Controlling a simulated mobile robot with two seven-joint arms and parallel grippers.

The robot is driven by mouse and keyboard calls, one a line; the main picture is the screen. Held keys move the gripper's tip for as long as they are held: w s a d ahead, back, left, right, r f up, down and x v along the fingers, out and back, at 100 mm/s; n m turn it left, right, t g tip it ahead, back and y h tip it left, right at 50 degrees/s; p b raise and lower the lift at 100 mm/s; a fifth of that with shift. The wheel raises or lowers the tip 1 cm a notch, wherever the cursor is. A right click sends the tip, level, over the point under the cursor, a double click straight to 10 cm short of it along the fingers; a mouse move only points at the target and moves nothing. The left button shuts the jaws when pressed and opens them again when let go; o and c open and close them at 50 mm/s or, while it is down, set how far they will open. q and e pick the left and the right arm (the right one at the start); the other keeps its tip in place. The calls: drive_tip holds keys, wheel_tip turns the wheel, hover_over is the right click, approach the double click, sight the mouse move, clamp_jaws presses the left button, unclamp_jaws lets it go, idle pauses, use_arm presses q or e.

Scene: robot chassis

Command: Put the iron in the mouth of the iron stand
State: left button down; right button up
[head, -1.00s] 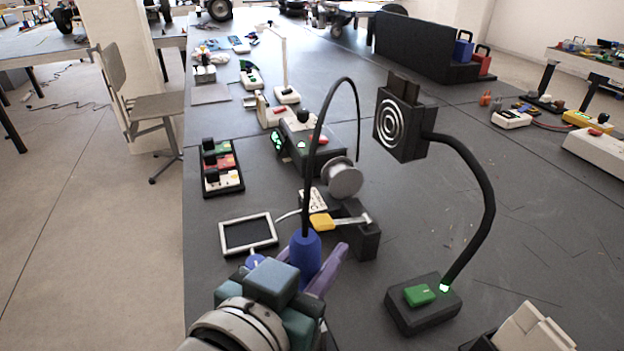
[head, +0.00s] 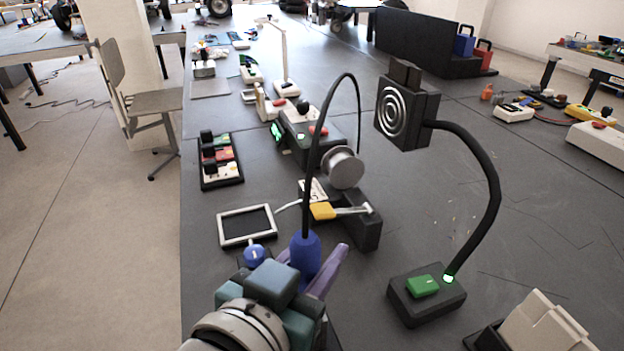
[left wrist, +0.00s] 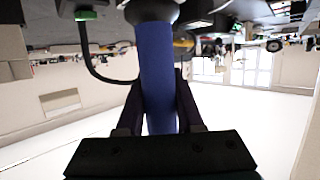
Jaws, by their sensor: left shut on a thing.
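The iron (head: 305,257) has a thick blue handle and a long thin black cord that arches up from it. My left gripper (head: 312,278) is shut around the handle and holds it about upright. The blue handle (left wrist: 158,75) also shows between the dark fingers in the left wrist view, with a dark round collar at its far end. What looks like the iron stand (head: 368,232) is a black block with a yellow piece and a silver rod, right of and beyond the iron. Its mouth cannot be made out. My right gripper is not in view.
A framed dark pad (head: 246,226) lies left of the block. A grey spool (head: 343,168) and a black device (head: 297,140) stand behind it. A lamp-like fan (head: 408,108) on a curved arm rises at the right from a black base (head: 427,302).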

use_arm(q)
drive_tip(key=shift+f, duration=0.15)
drive_tip(key=shift+c, duration=2.3)
unclamp_jaws()
drive_tip(key=p+v, duration=0.2)
drive_tip(key=v, duration=0.8)
wheel_tip(320, 180, up, 10)
drive_tip(key=p, duration=1.1)
